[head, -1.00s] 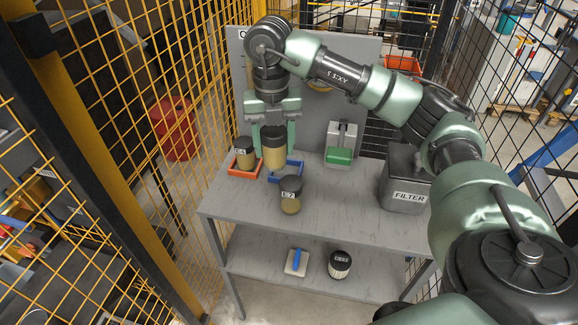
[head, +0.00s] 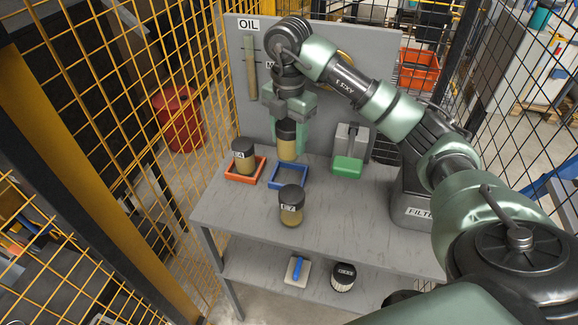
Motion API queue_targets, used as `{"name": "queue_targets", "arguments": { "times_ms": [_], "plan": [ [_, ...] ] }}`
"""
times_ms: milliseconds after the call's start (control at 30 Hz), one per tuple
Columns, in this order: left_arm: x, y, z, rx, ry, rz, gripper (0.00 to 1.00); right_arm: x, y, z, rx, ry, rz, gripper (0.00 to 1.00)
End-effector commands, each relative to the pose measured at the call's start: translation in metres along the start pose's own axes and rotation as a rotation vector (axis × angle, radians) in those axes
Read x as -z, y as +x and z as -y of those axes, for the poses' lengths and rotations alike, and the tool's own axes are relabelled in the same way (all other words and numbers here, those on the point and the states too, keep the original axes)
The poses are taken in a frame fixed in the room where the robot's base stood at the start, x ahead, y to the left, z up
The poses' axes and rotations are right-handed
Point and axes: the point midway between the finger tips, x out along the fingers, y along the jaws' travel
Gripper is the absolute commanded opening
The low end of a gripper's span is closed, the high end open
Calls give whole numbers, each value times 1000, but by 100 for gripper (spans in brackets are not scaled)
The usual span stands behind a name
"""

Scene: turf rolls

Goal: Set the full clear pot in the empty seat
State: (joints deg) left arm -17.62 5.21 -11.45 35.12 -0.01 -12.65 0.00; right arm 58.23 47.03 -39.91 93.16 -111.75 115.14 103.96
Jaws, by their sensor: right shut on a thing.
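My right gripper (head: 288,137) is shut on a pot (head: 287,149) with a black lid and amber contents, held upright. In the picture the pot is just above the back edge of the blue square seat (head: 273,184); its exact height is unclear. The blue seat is empty. The orange seat (head: 232,179) to its left holds a similar dark-lidded pot (head: 244,163) with a label. Another labelled pot (head: 291,213), dark on top and amber below, stands on the bench in front of the blue seat. My left gripper is not in view.
A green-fronted device (head: 348,165) stands right of the blue seat. A grey backboard (head: 240,70) rises behind. The lower shelf holds a blue-handled tool (head: 297,270) and a dark-topped canister (head: 342,277).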

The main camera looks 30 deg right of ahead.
Motion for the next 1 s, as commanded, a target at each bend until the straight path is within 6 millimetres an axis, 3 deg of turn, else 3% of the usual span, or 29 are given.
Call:
{"name": "queue_targets", "arguments": {
  "times_ms": [100,600,1000],
  "plan": [
    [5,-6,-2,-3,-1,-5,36,0,23,1,3,1,0,0],
    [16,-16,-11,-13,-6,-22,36,0,81,0,0,0,0,0],
    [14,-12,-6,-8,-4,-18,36,0,88,0,-2,-1,1,0]
  ]
}}
